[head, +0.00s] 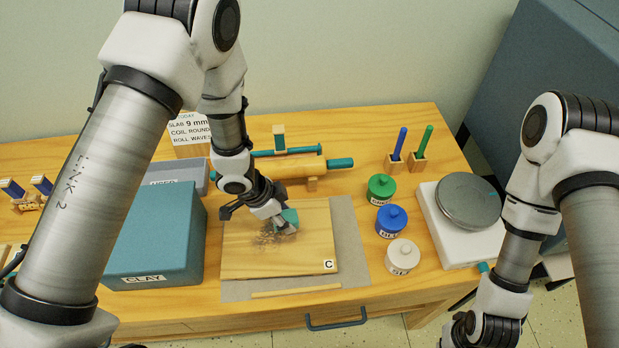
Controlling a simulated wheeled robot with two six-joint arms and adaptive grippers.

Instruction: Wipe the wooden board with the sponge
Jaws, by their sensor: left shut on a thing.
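The wooden board (312,245) lies on a grey mat on the table, with a label "C" at its lower right corner. A dark smudge (268,242) marks the board near its middle, below the gripper. My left gripper (282,222) is shut on the teal sponge (291,217) and holds it low over the upper middle of the board, beside the smudge. I cannot tell if the sponge touches the wood. My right gripper (458,328) is only partly in view at the bottom edge, off the table's front, and its fingers do not show clearly.
A teal clay box (157,240) stands left of the board. A rolling pin (300,166) lies behind it. Green (381,189), blue (391,221) and white jars (402,257) stand to the right, then a scale (468,203). A thin wooden stick (296,291) lies along the mat's front.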

